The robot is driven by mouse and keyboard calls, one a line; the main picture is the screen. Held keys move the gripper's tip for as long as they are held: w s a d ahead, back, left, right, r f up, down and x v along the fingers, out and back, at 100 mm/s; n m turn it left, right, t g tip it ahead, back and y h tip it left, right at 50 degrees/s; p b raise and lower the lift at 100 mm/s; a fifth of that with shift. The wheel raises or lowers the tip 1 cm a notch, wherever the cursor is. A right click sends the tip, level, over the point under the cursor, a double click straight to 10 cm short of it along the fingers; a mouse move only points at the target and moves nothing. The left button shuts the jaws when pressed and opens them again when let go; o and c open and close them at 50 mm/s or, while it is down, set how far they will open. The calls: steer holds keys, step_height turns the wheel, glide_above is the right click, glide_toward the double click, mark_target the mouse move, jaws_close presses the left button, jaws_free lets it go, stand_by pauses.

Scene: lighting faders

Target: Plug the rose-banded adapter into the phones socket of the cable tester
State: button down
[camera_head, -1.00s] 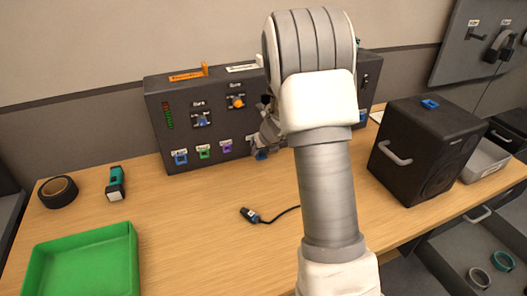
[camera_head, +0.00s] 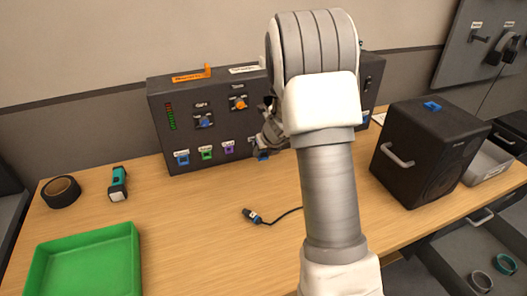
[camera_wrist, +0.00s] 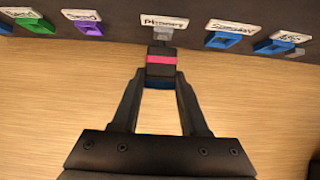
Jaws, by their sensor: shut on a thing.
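The rose-banded adapter (camera_wrist: 160,67) is a dark block with a pink band and a blue rear end. My gripper (camera_wrist: 160,85) is shut on it, with one finger on each side. The adapter points at the front of the cable tester, a dark box (camera_head: 185,100) at the back of the table. Its front end meets a grey piece (camera_wrist: 162,34) below the phones label (camera_wrist: 164,21). I cannot tell how much of that grey piece is plug or socket, or how deep it sits. In the head view my gripper (camera_head: 266,142) is partly hidden by my arm.
Purple (camera_wrist: 88,29) and green sockets lie left of the adapter, blue sockets (camera_wrist: 222,40) to its right. A cabled plug (camera_head: 252,215) lies on the table in front. A green tray (camera_head: 85,238), torch (camera_head: 118,184) and tape roll (camera_head: 61,191) are left; a black speaker (camera_head: 420,150) is right.

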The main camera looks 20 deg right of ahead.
steer(key=shift+w+p, duration=0.8)
steer(key=shift+w, duration=0.1)
stand_by(1.2)
steer(key=shift+c, duration=1.7)
jaws_free()
steer(key=p+v, duration=0.6)
steer(key=v, duration=1.1)
steer(key=s+a+r+n+y, duration=0.2)
steer(key=s+a+r+n, duration=0.2)
steer(key=a+r+n, duration=0.4)
steer(key=s+a+r+n+h, duration=0.1)
steer(key=s+a+r+n, duration=0.1)
steer(key=s+n, duration=0.9)
steer(key=s+a+r+n+g+h, duration=0.1)
steer(key=s+r+n, duration=0.3)
steer(key=s+n, duration=0.8)
steer(key=a+n, duration=0.1)
steer(key=n, duration=0.4)
steer(key=shift+p, duration=0.35)
